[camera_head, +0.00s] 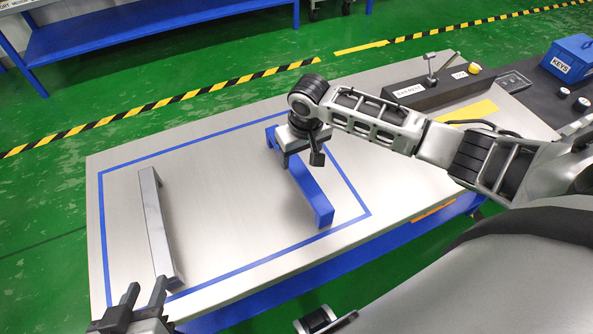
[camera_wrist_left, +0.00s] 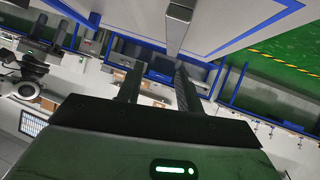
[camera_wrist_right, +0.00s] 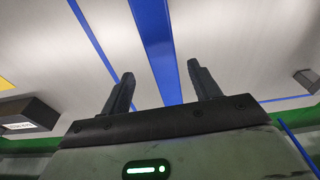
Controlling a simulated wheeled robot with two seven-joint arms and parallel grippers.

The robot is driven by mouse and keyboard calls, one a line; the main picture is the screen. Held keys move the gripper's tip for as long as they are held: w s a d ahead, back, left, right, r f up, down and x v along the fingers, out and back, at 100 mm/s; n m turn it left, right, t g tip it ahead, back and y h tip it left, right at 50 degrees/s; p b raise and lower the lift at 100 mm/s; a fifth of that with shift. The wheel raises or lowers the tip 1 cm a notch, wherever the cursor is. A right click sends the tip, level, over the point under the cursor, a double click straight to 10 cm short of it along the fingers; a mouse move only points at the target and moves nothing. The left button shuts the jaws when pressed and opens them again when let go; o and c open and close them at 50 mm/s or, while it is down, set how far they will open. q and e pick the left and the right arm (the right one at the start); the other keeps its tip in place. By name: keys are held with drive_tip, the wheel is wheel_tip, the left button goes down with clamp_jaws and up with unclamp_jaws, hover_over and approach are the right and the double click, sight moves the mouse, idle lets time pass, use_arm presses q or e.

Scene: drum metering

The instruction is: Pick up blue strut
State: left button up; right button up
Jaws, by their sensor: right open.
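The blue strut (camera_head: 313,196) lies on the light table, inside the blue outlined area. In the head view my right arm hides part of it. My right gripper (camera_head: 301,160) is over the far half of the strut, open. In the right wrist view the blue strut (camera_wrist_right: 154,45) runs between the two spread fingers of my right gripper (camera_wrist_right: 160,73); I cannot tell whether they touch it. My left gripper (camera_head: 148,285) is open and empty at the table's near left corner, by the near end of a grey strut. It also shows open in the left wrist view (camera_wrist_left: 159,72).
The grey strut (camera_head: 157,230) lies at the left of the outlined area. A dark box with a lever (camera_head: 430,88) and a blue keys box (camera_head: 571,58) stand at the back right. The table between the two struts is clear.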

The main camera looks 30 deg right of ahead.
sight(297, 165)
drive_tip(key=shift+w+a+f+b, duration=0.1)
drive_tip(key=shift+w+f+b, duration=0.15)
drive_tip(key=shift+f, duration=0.8)
drive_tip(key=shift+w+a+f+b, duration=0.1)
drive_tip(key=shift+w+f+b, duration=0.15)
drive_tip(key=shift+f, duration=0.75)
drive_tip(key=shift+w+f+b, duration=0.15)
drive_tip(key=shift+f+b, duration=0.2)
drive_tip(key=shift+f, duration=0.7)
drive_tip(key=shift+c, duration=0.3)
drive_tip(key=c, duration=1)
drive_tip(key=shift+r, duration=0.1)
clamp_jaws()
drive_tip(key=shift+r, duration=0.1)
